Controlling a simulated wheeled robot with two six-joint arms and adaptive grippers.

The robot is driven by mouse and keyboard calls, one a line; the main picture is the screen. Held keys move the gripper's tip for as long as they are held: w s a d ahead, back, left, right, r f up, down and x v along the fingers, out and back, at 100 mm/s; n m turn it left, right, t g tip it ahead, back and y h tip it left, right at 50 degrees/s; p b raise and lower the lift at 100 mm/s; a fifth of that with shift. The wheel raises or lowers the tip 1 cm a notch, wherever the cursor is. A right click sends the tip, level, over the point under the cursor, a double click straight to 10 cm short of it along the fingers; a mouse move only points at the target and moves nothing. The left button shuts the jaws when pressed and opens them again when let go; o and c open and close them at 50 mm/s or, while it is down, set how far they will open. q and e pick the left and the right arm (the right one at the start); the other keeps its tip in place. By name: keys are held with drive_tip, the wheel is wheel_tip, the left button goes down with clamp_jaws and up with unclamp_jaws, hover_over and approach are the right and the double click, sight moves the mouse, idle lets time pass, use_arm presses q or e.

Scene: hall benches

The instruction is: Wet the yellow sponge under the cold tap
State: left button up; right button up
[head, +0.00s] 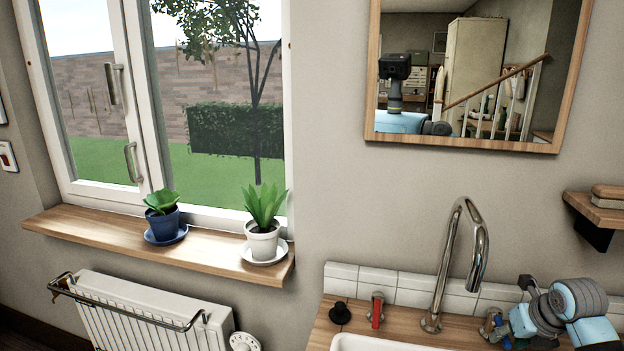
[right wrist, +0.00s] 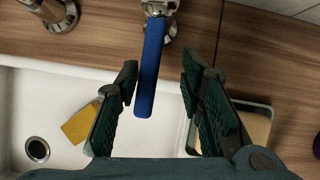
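The yellow sponge (right wrist: 80,125) lies on the white sink floor (right wrist: 45,100) in the right wrist view, left of my gripper and partly behind its left finger. The cold tap's blue lever (right wrist: 150,65) points toward me between the fingers of my right gripper (right wrist: 160,76). The fingers are apart, with the lever closer to the left one and a gap on the right. The curved chrome spout (head: 460,250) stands left of my right arm in the head view. I see no water running. My left gripper is out of view.
A red-handled tap (head: 377,310) and a black knob (head: 340,313) stand left of the spout. A tray (right wrist: 262,103) with a tan block lies right of the lever. The drain (right wrist: 37,150) is left of the sponge. A wooden shelf (head: 597,212) juts out at right.

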drive_tip(key=shift+s+d+n+y, duration=0.1)
drive_tip(key=shift+d+n+y, duration=0.35)
drive_tip(key=shift+n, duration=0.35)
drive_tip(key=shift+d, duration=0.1)
drive_tip(key=shift+d+n+y+b, duration=0.3)
drive_tip(key=shift+d+n+y, duration=0.25)
drive_tip(key=shift+n, duration=0.45)
drive_tip(key=shift+d+n, duration=0.4)
drive_tip(key=shift+n, duration=0.3)
